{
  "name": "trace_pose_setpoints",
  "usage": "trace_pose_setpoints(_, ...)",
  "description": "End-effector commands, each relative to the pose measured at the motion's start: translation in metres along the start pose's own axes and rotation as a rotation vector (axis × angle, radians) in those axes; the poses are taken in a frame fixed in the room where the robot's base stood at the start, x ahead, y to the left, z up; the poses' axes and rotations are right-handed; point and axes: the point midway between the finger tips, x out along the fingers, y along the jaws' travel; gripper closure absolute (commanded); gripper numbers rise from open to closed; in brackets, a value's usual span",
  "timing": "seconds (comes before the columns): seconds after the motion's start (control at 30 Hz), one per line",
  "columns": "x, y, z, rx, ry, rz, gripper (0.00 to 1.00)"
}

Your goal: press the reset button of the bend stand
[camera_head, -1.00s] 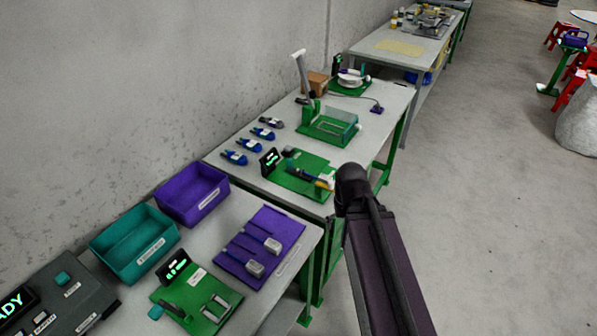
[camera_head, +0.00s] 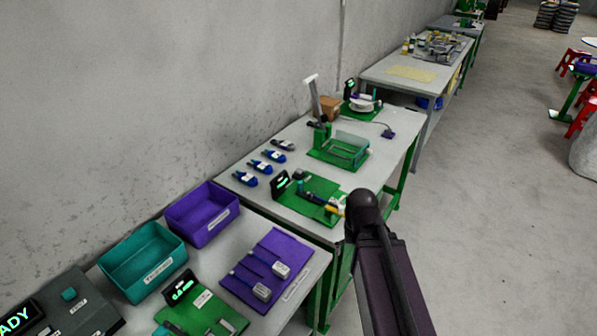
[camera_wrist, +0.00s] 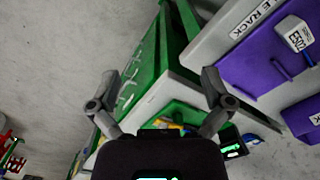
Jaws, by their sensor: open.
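I cannot read which station is the bend stand. A green plate (camera_head: 318,204) on the second table carries a black display (camera_head: 280,183) and a dark, blue and yellow fixture. Another green plate (camera_head: 215,308) with a display (camera_head: 180,289) stands on the near table, partly cut off by the frame's bottom. No reset button can be made out for sure. My gripper (camera_wrist: 160,85) is open and empty in the wrist view, its two fingers apart above the tables' edges. Part of a green plate (camera_wrist: 178,112) shows behind it, partly hidden by my gripper's body.
A purple rack (camera_head: 268,262) with grey-ended cables, a teal bin (camera_head: 142,262) and a purple bin (camera_head: 200,215) stand on the near table. A green fixture with a tall lever (camera_head: 314,95) stands farther back.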

Motion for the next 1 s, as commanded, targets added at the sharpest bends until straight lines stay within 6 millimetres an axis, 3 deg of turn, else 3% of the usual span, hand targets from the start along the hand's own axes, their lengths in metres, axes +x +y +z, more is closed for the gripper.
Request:
trace_pose_setpoints(0.03,0.0000,0.0000,0.0000,0.000,0.000,0.000,0.09)
trace_pose_setpoints(0.33,0.0000,0.0000,0.0000,0.000,0.000,0.000,0.98)
trace_pose_setpoints(1.0,0.0000,0.0000,0.0000,0.000,0.000,0.000,1.00)
